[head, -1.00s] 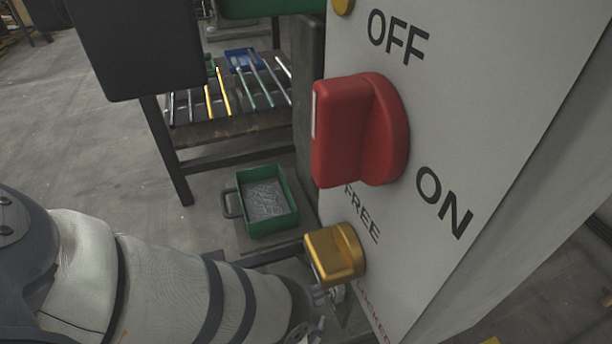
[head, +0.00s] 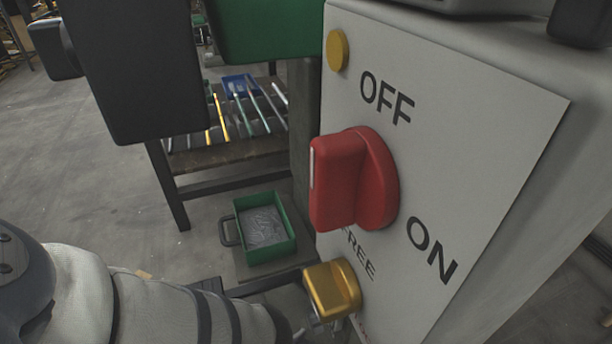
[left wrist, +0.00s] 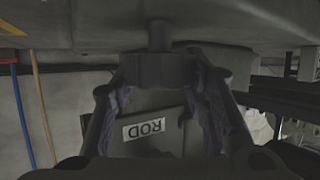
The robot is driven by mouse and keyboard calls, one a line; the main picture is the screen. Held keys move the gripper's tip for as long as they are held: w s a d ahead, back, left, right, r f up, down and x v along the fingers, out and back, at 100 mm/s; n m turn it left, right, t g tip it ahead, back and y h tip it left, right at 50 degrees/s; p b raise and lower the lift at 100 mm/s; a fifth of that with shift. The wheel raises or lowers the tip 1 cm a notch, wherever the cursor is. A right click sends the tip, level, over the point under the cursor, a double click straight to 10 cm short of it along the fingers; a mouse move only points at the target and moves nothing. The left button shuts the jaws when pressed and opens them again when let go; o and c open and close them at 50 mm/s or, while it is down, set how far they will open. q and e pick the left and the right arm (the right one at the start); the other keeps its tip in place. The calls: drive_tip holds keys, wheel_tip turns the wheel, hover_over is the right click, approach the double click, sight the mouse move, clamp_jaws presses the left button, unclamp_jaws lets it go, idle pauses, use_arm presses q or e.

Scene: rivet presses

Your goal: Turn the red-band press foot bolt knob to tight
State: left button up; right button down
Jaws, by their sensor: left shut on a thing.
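In the left wrist view my left gripper (left wrist: 162,80) has its two fingers on either side of a dark knob (left wrist: 158,68). The knob hangs on a short stem under a grey underside. The fingers are shut on it; its turn position cannot be read and no red band shows. In the head view my left arm (head: 150,308) comes in from the lower left, and its gripper is mostly out of the picture. My right gripper is not in view.
A grey panel in the head view carries a red OFF/ON knob (head: 352,180) and a yellow knob (head: 332,290) by the word FREE. A green bin (head: 265,228) stands behind, below a rack of rods (head: 240,110). A "ROD" label (left wrist: 144,129) shows in the wrist view.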

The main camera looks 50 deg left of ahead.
use_arm(q)
drive_tip(key=o, duration=1.2)
drive_tip(key=shift+c, duration=0.2)
wheel_tip(320, 180, up, 10)
